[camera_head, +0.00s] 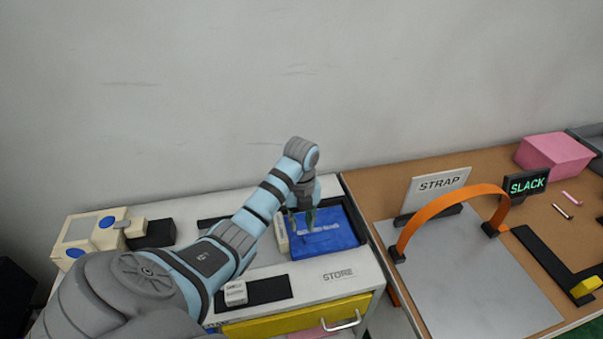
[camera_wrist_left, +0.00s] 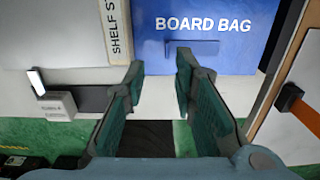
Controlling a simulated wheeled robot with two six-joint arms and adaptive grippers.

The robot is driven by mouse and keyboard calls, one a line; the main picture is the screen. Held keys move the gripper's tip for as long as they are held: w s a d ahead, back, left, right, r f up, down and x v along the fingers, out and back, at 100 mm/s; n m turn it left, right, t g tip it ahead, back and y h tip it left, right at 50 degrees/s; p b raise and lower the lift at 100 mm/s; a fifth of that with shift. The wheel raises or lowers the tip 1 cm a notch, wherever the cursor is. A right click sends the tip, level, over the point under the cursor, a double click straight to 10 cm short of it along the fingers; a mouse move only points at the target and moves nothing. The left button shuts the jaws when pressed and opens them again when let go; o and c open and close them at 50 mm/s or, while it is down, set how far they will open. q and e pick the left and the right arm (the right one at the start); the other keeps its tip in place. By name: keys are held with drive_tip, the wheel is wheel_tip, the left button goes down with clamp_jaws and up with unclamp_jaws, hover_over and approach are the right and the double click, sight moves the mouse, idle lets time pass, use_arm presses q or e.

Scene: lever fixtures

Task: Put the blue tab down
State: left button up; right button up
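The blue board bag (camera_head: 328,238) lies flat at the back right of the white STORE unit, and its lettered face fills the top of the left wrist view (camera_wrist_left: 230,62). A small blue tab (camera_wrist_left: 206,49) shows on it under the words BOARD BAG; I cannot tell whether it stands up or lies flat. My left gripper (camera_head: 302,222) points down over the bag's left part. In the left wrist view its fingers (camera_wrist_left: 159,65) are apart with nothing between them, and the right fingertip overlaps the tab's lower edge. My right gripper is out of view.
A cream box with blue round parts (camera_head: 96,232) stands at the left. A small white labelled block (camera_head: 235,293) is at the front. A yellow drawer (camera_head: 298,317) is below. At right stand an orange strap arch (camera_head: 445,208) and a pink block (camera_head: 554,156).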

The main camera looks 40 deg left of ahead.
use_arm(q)
wheel_tip(320, 180, up, 6)
drive_tip(key=p, duration=0.2)
drive_tip(key=shift+p, duration=0.35)
drive_tip(key=shift+f, duration=0.1)
